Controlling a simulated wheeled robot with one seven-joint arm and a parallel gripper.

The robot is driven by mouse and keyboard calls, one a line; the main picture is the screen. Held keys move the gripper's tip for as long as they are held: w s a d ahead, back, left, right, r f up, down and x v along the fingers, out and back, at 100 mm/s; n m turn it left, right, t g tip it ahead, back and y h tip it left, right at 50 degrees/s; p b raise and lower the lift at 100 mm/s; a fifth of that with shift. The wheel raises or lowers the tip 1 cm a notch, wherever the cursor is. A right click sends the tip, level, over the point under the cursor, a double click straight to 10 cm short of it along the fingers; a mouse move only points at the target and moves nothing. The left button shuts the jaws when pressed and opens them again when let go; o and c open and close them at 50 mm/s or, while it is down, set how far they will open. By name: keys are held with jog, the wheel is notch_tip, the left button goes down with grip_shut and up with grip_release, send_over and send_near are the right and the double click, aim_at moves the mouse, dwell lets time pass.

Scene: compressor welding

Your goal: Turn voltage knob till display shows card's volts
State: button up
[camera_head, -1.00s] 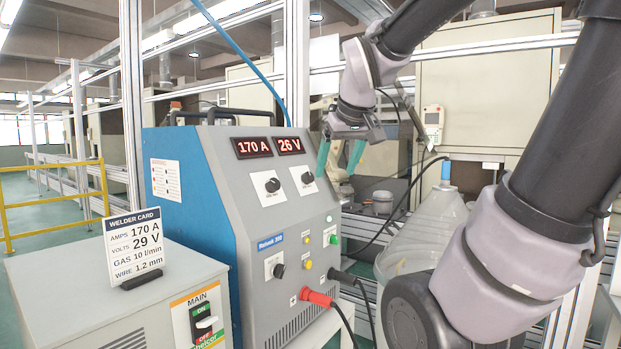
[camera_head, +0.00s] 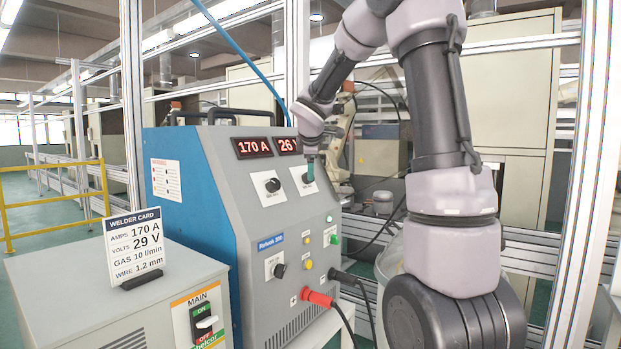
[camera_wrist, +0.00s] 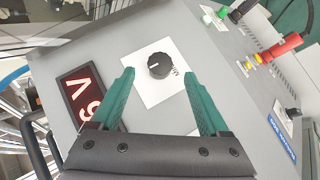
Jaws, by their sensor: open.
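The voltage knob (camera_wrist: 160,65) is a black dial on a white plate. In the wrist view it sits between and beyond the two green fingertips of my open gripper (camera_wrist: 165,85), which do not touch it. In the head view my gripper (camera_head: 310,168) is in front of the upper right of the welder panel and mostly hides this knob. The voltage display (camera_head: 287,145) reads 26 V, its right end partly covered by my wrist. The welder card (camera_head: 134,243) stands upright and lists 170 A and 29 V.
The amps display (camera_head: 253,148) reads 170 A, with its knob (camera_head: 273,185) to the left of the voltage knob. Lower on the panel are a third knob (camera_head: 279,270), coloured buttons and a red cable plug (camera_head: 316,297). A grey cabinet (camera_head: 100,300) carries the card.

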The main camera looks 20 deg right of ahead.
jog(key=x, duration=0.6)
jog(key=shift+w+f, duration=0.1)
jog(key=shift+f, duration=0.05)
jog(key=shift+c, duration=0.3)
grip_shut()
